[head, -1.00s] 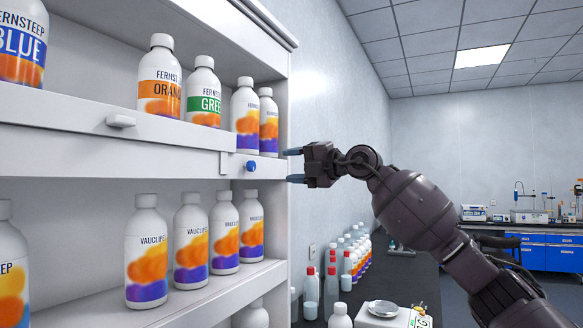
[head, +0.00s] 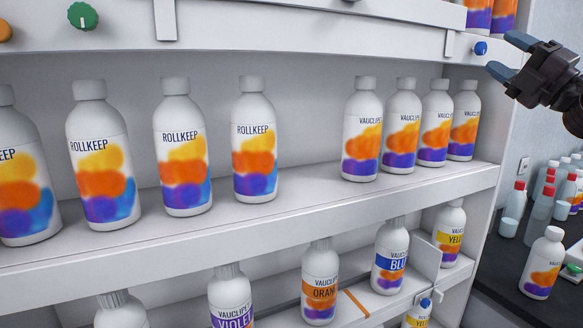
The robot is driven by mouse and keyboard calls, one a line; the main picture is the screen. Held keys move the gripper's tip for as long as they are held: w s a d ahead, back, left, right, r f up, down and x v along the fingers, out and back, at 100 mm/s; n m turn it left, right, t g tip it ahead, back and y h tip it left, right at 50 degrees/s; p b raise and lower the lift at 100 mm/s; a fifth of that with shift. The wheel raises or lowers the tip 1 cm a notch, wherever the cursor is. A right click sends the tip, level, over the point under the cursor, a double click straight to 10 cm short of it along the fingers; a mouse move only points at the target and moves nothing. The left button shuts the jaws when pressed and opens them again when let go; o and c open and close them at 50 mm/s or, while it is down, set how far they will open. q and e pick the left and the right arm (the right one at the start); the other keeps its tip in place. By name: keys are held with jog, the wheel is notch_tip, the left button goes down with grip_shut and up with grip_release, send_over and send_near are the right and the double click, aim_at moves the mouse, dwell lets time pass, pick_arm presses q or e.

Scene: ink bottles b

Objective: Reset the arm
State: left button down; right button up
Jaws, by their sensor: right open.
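My right gripper (head: 506,57) is at the upper right of the head view, in front of the right end of the shelf unit. Its two blue-tipped fingers point left and are spread apart with nothing between them. A blue knob (head: 481,48) on the shelf edge is just left of the fingers, apart from them as far as I can see. The rest of my right arm is cut off by the frame edge. My left gripper does not show.
The middle shelf (head: 270,222) bears several Rollkeep bottles (head: 181,150) on the left and several Vauclipse bottles (head: 362,135) on the right. A lower shelf holds colour-labelled bottles (head: 320,285). A green knob (head: 83,16) is at upper left. A dark counter (head: 505,270) with bottles stands at right.

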jog(key=a+f+m+h, duration=0.1)
jog(key=f+m+h, duration=0.4)
jog(key=f, duration=0.9)
jog(key=s+a+f+m+h, duration=0.1)
jog(key=a+f+m+h, duration=0.15)
jog(key=f+m, duration=0.8)
jog(key=a+f+m+h, duration=0.15)
jog(key=f+h, duration=0.25)
jog(key=f, duration=1.3)
jog(key=s+a+f+m+g, duration=0.2)
jog(key=s+f+m+g, duration=0.1)
jog(key=s+f, duration=0.6)
jog(key=s+a+f+m+g+h, duration=0.1)
jog(key=s+a+f+m+g, duration=0.1)
jog(key=s+f, duration=0.8)
jog(key=s+a+f+m+g+h, duration=0.1)
jog(key=s+a+f+m+g, duration=0.2)
jog(key=s+f, duration=0.6)
notch_tip(320, 180, down, 2)
jog(key=shift+s+a+f+m+g, duration=0.25)
jog(key=shift+a+m, duration=0.35)
jog(key=shift+m, duration=0.6)
jog(key=shift+w, duration=0.1)
